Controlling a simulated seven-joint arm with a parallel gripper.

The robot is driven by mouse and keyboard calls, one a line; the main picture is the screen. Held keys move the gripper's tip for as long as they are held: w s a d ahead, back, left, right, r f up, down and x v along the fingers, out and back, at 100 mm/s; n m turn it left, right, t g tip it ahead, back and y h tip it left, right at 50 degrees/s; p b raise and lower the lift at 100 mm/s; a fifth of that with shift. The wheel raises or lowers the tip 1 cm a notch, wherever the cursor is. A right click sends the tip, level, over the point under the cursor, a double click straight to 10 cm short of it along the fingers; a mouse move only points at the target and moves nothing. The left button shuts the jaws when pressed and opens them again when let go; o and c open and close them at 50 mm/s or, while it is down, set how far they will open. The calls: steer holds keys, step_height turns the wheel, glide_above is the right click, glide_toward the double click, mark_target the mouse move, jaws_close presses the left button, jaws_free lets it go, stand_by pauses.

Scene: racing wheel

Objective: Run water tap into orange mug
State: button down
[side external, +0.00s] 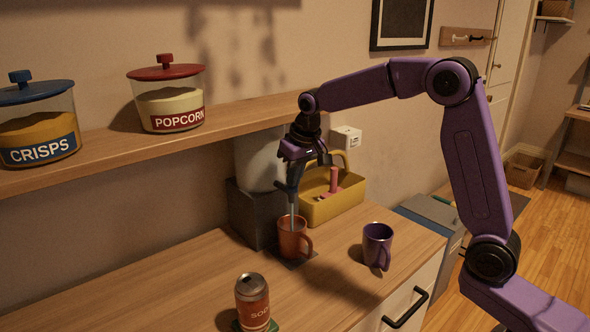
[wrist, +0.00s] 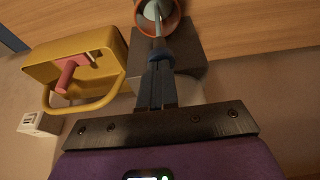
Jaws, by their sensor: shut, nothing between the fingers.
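The orange mug (side external: 292,240) stands upright on a dark mat by the water dispenser (side external: 249,212), handle to the right. In the wrist view the mug (wrist: 173,22) is at the top, cut by the edge. A pale, thin stream of water (side external: 292,213) runs down into it, and the stream (wrist: 156,28) shows in the wrist view too. My gripper (side external: 290,190) points down, just above the mug at the dispenser's front. In the wrist view my gripper (wrist: 157,58) has its dark blue fingers together, with nothing held. The tap is hidden or merges with the fingers.
A purple mug (side external: 377,246) stands right of the orange one. A soda can (side external: 252,302) is at the front. A yellow caddy (side external: 332,205) stands behind. The shelf (side external: 230,122) above carries crisps (side external: 39,125) and popcorn (side external: 170,100) jars. The counter's front left is clear.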

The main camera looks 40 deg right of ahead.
steer(key=shift+s+f, duration=0.2)
steer(key=shift+f, duration=0.25)
steer(key=shift+r, duration=0.55)
steer(key=w+v, duration=0.1)
steer(key=v, duration=1.2)
steer(key=shift+w+r, duration=0.2)
steer(key=shift+r, duration=0.3)
steer(key=s+a+f+n+g, duration=0.1)
steer(key=s+a+f+n, duration=0.25)
steer(key=s, duration=0.45)
steer(key=s+a+f+n+g, duration=0.1)
steer(key=s+a+f+n, duration=0.3)
steer(key=s, duration=0.5)
steer(key=s+d+f+n, duration=0.1)
steer(key=s+d+f, duration=0.1)
steer(key=s, duration=0.5)
steer(key=s+d+f+n, duration=0.2)
steer(key=s+f, duration=0.3)
steer(key=s, duration=0.1)
steer(key=s+d+f+n+g, duration=0.1)
steer(key=s+d+f+n, duration=0.1)
steer(key=s, duration=0.5)
step_height(320, 180, down, 2)
steer(key=shift+s+d+f, duration=0.1)
steer(key=shift+s+d, duration=0.2)
steer(key=shift+d, duration=0.2)
